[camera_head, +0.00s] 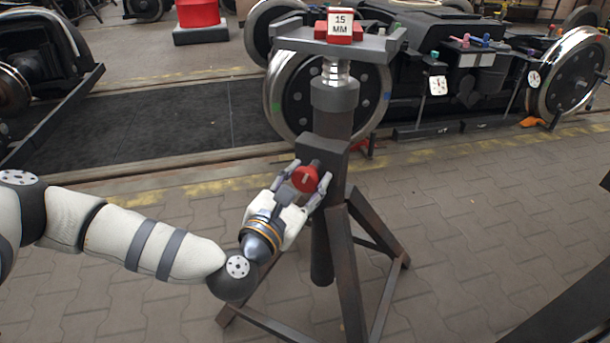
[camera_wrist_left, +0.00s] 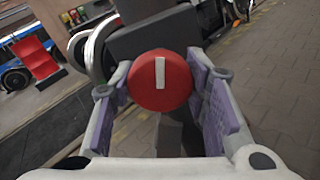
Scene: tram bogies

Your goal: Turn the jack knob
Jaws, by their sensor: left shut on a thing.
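The red jack knob (camera_head: 306,179) sits on the side of a dark jack stand (camera_head: 335,160). In the left wrist view the round knob (camera_wrist_left: 160,80) faces me, with a white mark on its face that stands upright in the picture. My left gripper (camera_head: 304,183) is shut on the knob, one finger on each side of it. The fingers also show in the left wrist view (camera_wrist_left: 162,92), with purple pads at the left and right of the knob. My right gripper is in neither view.
The stand's splayed legs (camera_head: 352,270) reach the paved floor. On its top plate (camera_head: 300,42) is a red block marked 15 MM (camera_head: 341,24). A bogie wheel (camera_head: 285,95) stands close behind. A red box (camera_head: 198,14) is farther back.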

